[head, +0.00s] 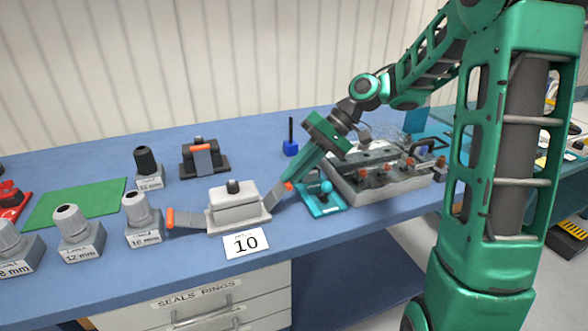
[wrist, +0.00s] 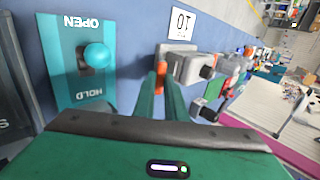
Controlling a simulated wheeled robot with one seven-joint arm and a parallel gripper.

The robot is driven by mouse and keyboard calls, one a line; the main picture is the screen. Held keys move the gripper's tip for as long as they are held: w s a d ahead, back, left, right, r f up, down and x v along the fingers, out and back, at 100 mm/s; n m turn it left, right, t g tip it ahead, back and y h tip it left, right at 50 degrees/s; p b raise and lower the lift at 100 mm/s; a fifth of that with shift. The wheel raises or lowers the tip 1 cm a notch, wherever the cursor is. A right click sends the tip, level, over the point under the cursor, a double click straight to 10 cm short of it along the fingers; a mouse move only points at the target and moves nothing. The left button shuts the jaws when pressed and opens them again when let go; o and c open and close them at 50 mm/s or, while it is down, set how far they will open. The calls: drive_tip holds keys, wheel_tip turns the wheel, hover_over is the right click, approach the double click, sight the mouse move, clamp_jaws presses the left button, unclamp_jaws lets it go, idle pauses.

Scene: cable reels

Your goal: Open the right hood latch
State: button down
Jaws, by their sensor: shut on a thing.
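The grey hood (head: 236,212) sits on the blue bench with a dark gland on top; part of it shows in the wrist view (wrist: 182,66). Its right latch (head: 277,196) is a grey lever with an orange tip, slanting up and outward from the hood's right side. My gripper (head: 289,184) comes down from the upper right and is shut on the orange tip, also seen between the fingers in the wrist view (wrist: 161,76). The left latch (head: 186,219) lies low and stretched out to the left, its orange end near the bench.
A teal plate (wrist: 66,76) marked OPEN and HOLD, with a blue knob, stands close beside my gripper. A grey fixture (head: 385,180) with orange-brown parts is behind it. A card reading 10 (head: 245,243) lies before the hood. Several grey glands (head: 76,232) stand left.

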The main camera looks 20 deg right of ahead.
drive_tip(key=shift+d+f, duration=0.4)
drive_tip(key=c, duration=1.8)
unclamp_jaws()
drive_tip(key=shift+w, duration=0.1)
drive_tip(key=shift+r, duration=0.1)
drive_tip(key=v, duration=1)
drive_tip(key=shift+d+r, duration=0.15)
drive_tip(key=shift+d, duration=0.15)
